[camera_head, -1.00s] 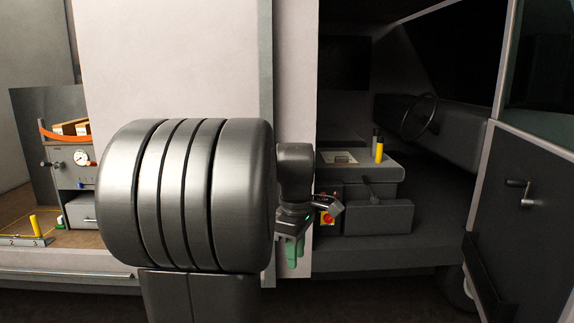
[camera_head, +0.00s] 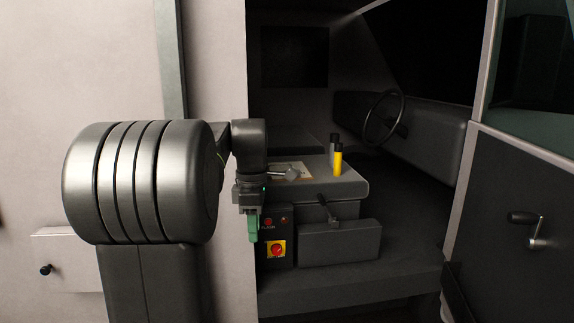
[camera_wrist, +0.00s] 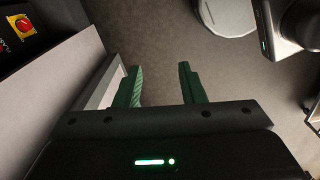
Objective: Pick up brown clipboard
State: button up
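A flat tan-brown board with a pale sheet, which looks like the brown clipboard (camera_head: 301,171), lies on top of the grey console (camera_head: 345,187) in the vehicle cab. Part of it is hidden behind my wrist. My gripper (camera_head: 253,229) hangs with its green fingers pointing down, in front and to the left of the console, lower than its top. In the wrist view my gripper (camera_wrist: 160,88) is open, with nothing between the two green fingers and grey floor beyond them. The clipboard does not show in the wrist view.
A yellow cylinder (camera_head: 338,160) and a dark one stand on the console's right side. A red button on yellow (camera_head: 277,250) sits below the console; it also shows in the wrist view (camera_wrist: 21,25). A steering wheel (camera_head: 384,117) is behind, an open door (camera_head: 500,215) at right.

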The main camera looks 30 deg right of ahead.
aim_at(304, 174)
jog(key=i+l, duration=0.35)
jog(key=i+l+u, duration=0.1)
jog(key=i+l, duration=0.2)
jog(key=l, duration=0.2)
jog(key=i+l, duration=0.3)
jog(key=i+l+u, duration=0.1)
jog(key=i+l, duration=0.25)
jog(key=l, duration=0.2)
jog(key=i+l, duration=0.25)
jog(key=l, duration=0.25)
jog(key=i+l+u, duration=0.1)
jog(key=i+l, duration=0.2)
jog(key=l, duration=0.15)
